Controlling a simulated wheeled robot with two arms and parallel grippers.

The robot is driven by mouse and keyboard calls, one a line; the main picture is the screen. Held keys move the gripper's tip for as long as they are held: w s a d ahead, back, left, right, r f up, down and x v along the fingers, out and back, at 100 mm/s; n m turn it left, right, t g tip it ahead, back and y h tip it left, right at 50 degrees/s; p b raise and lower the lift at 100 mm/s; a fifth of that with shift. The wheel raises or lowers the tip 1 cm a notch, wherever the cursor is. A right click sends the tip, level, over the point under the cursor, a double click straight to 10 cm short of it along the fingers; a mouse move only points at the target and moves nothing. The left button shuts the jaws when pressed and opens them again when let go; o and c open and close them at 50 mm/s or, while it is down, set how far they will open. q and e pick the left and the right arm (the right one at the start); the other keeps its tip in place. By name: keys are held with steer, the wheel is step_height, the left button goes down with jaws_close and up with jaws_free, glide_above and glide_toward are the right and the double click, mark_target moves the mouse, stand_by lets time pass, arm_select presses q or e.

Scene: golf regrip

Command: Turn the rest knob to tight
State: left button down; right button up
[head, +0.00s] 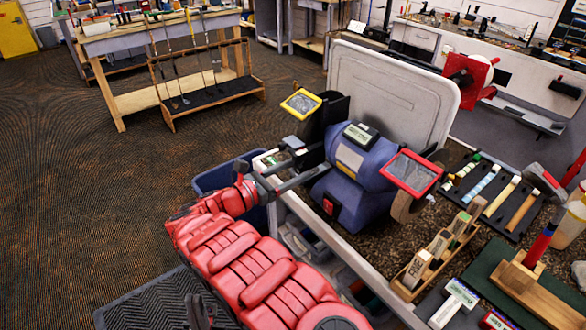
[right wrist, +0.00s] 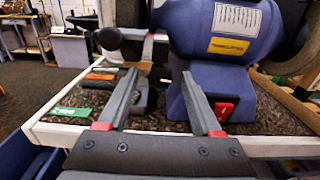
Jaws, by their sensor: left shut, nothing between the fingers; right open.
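The blue bench grinder (head: 352,180) stands on the bench; it also shows in the right wrist view (right wrist: 215,40). A dark rounded knob-like end on a short bar (right wrist: 108,39) sits left of the grinder body, beyond my fingers; I cannot tell its tightness. A dark block (right wrist: 145,97) lies on the bench between the fingers' lines. My right gripper (head: 308,164) is open and empty at the grinder's left front, with its fingers (right wrist: 160,85) spread towards the bench. My left gripper (head: 200,312) shows only partly at the bottom, shut and empty.
The grinder has a yellow-framed shield (head: 300,104), a red-framed shield (head: 410,172) and a red switch (right wrist: 223,110). A green label (right wrist: 76,112) lies near the bench edge. A blue bin (head: 215,178) stands below.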

steer(key=shift+c, duration=0.3)
jaws_close()
steer(key=shift+f+m+b, duration=0.15)
steer(key=shift+m+b, duration=0.35)
steer(key=shift+b, duration=0.2)
steer(key=m+b, duration=0.2)
steer(key=b, duration=0.1)
steer(key=shift+f+m, duration=0.1)
steer(key=shift+m, duration=0.2)
steer(key=shift+r+m+b, duration=0.2)
steer(key=shift+m+b, duration=1.5)
steer(key=shift+b, duration=0.25)
